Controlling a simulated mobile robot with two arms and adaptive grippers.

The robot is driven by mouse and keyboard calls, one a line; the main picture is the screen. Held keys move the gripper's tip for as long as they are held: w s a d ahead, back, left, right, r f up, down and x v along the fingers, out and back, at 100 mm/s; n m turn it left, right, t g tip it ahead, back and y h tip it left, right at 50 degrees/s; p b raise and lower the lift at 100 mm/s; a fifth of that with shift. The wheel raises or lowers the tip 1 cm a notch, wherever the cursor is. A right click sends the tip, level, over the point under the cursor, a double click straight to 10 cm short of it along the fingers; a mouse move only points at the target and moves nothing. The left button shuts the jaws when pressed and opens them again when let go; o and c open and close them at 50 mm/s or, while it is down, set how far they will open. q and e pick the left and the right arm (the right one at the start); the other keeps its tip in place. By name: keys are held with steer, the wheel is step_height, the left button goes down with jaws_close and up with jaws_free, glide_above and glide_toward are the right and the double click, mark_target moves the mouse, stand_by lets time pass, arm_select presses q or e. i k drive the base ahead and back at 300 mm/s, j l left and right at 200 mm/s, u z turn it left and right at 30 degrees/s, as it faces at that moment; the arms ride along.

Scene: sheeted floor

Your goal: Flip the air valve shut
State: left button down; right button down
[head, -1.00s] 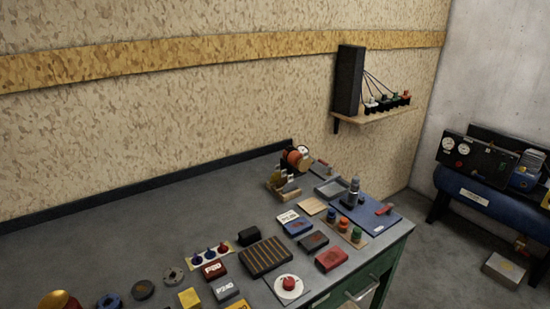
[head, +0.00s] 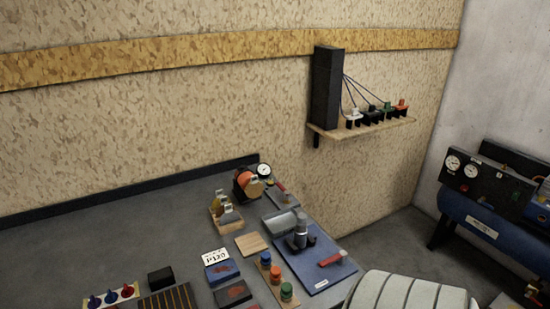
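A blue plate (head: 318,284) lies near the right end of the grey bench. It carries a grey upright fitting (head: 301,232) and a red lever (head: 332,259), which looks like the air valve handle. A second small red handle (head: 280,187) sits on a grey block by the gauge at the back. I cannot tell for sure from this distance which one is the air valve, or how its lever is set.
The bench (head: 110,225) also holds an orange reel with a gauge (head: 264,170), a wooden block (head: 252,244), coloured knobs (head: 276,274) and labelled boxes. A shelf (head: 395,126) with a black box hangs on the wall. A blue tank (head: 481,229) with gauges stands at right.

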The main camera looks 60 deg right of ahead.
mark_target(286, 194)
steer(key=k+l, duration=0.1)
steer(key=l, duration=0.3)
steer(key=k+l, duration=0.15)
steer(key=l, duration=0.25)
steer(key=k+l, duration=0.1)
steer(key=l, duration=0.3)
steer(key=k+l, duration=0.1)
steer(key=l, duration=0.3)
steer(key=u, duration=0.05)
